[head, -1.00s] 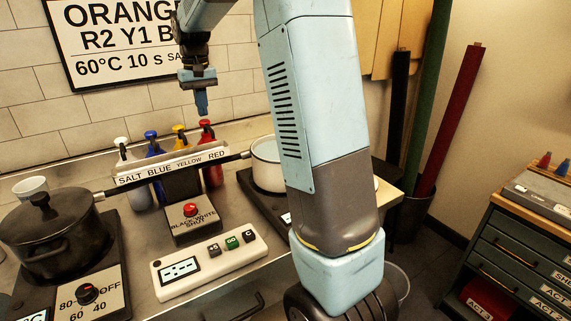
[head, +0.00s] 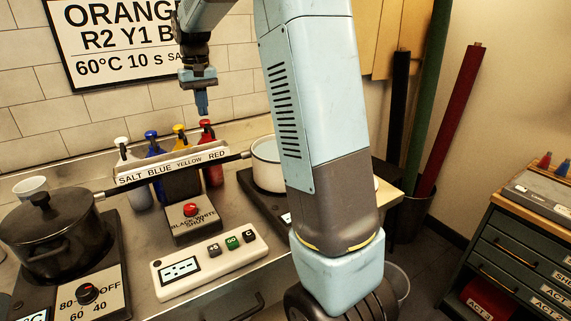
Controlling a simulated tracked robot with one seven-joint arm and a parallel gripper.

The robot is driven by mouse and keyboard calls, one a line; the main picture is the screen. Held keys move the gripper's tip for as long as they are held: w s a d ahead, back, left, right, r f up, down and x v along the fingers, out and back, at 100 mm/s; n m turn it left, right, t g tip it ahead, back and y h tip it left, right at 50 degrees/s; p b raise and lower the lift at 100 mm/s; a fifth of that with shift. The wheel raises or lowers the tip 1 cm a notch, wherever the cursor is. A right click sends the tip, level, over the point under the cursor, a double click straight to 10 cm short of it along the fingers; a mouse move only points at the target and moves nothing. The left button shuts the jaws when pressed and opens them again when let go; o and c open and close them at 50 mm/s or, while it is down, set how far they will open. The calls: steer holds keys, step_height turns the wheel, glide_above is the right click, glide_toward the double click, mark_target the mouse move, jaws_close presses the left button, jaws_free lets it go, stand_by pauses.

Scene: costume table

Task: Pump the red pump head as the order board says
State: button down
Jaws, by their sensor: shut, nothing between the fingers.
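The red pump head (head: 206,124) tops the red bottle (head: 213,174), at the right end of a row of pump bottles. My gripper (head: 202,110) points down with its fingers shut and empty, just above the red pump head. Its tips are very close to the head; I cannot tell whether they touch. The order board (head: 120,40) on the tiled wall reads "ORANGE", "R2 Y1 B" and "60°C 10 s SA"; my arm hides its right part. The label strip (head: 172,166) reads SALT, BLUE, YELLOW, RED and hides part of the bottles.
The yellow (head: 181,130), blue (head: 152,134) and white (head: 122,142) pump heads stand to the left. A lidded black pot (head: 45,235) is at left, a white pot (head: 268,165) at right. A red-button box (head: 191,215) and a keypad (head: 210,262) lie in front.

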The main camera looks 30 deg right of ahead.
steer(key=shift+f, duration=0.35)
stand_by(0.3)
steer(key=shift+f, duration=0.35)
steer(key=shift+f, duration=0.7)
steer(key=shift+r, duration=1.35)
steer(key=shift+f, duration=0.2)
steer(key=shift+f, duration=0.35)
